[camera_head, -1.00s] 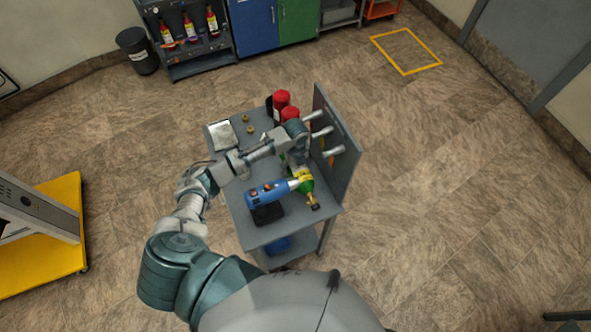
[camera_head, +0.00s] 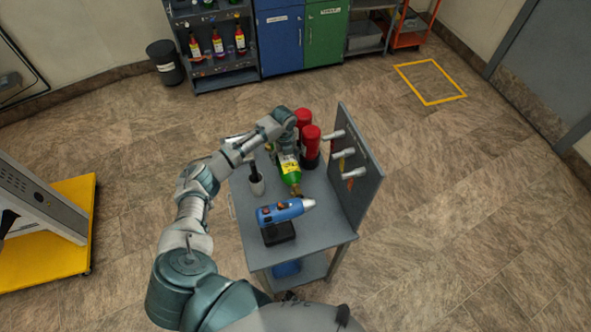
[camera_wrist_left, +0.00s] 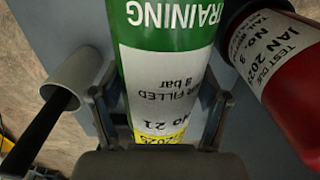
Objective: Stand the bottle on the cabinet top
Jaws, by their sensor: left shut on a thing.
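The bottle (camera_head: 289,172) is green with a white and yellow label and a brass valve end. In the head view it is tilted over the grey cart, valve end toward me. My left gripper (camera_head: 286,151) is shut on it. In the wrist view the bottle (camera_wrist_left: 170,60) lies between both fingers of the left gripper (camera_wrist_left: 158,105), its label upside down. I cannot tell whether it touches the cart top (camera_head: 322,222). A blue and green cabinet (camera_head: 301,38) stands at the back wall; its top is out of view. My right gripper is not in view.
Red cylinders (camera_head: 311,145) stand close right of the bottle, before an upright panel (camera_head: 362,165) with pegs. A grey cup (camera_head: 257,187) with a black handle is left of it. A blue tool (camera_head: 280,211) sits nearer me. Open floor surrounds the cart.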

